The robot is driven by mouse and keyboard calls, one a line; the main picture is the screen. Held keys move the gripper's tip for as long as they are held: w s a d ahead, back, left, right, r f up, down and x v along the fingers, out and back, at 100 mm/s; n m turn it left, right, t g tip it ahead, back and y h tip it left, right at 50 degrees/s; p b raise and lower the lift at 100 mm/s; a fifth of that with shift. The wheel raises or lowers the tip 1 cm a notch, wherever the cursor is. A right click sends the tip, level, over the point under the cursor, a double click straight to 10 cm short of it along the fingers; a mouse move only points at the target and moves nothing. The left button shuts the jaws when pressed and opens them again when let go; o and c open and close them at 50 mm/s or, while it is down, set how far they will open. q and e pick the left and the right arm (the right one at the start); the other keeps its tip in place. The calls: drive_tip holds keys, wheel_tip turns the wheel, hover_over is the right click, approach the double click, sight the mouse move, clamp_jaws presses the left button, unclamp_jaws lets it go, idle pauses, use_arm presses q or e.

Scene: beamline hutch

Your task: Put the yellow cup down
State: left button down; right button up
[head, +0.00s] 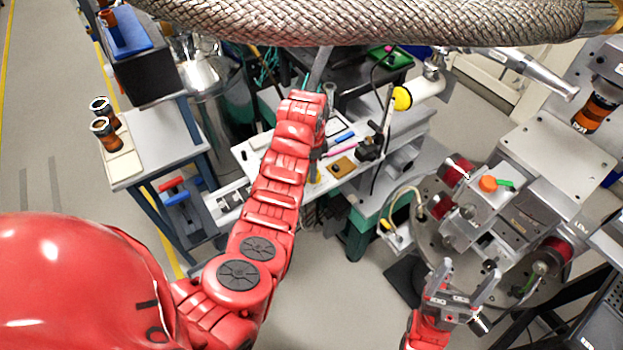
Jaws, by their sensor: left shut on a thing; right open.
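My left arm reaches up the middle of the head view and bends down at its far end over the white bench top. My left gripper (317,156) is mostly hidden behind the arm. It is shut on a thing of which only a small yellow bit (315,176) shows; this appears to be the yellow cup. I cannot tell whether it touches the bench top. My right gripper (466,280) is open and empty, low at the right, in front of the round metal stage (422,238).
The white bench top (247,153) carries pens, a tan pad (342,166) and a dark device (370,148). A side table (165,143) at left holds two dark and orange cylinders. A braided hose crosses the top.

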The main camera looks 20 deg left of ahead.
use_arm(q)
drive_tip(key=shift+f+p, duration=0.15)
drive_tip(key=shift+p, duration=0.2)
drive_tip(key=shift+f+p, duration=0.65)
drive_tip(key=shift+f, duration=0.95)
drive_tip(key=c, duration=0.9)
unclamp_jaws()
drive_tip(key=shift+f, duration=0.2)
drive_tip(key=o, duration=0.5)
drive_tip(key=shift+r, duration=0.1)
drive_tip(key=shift+c, duration=0.2)
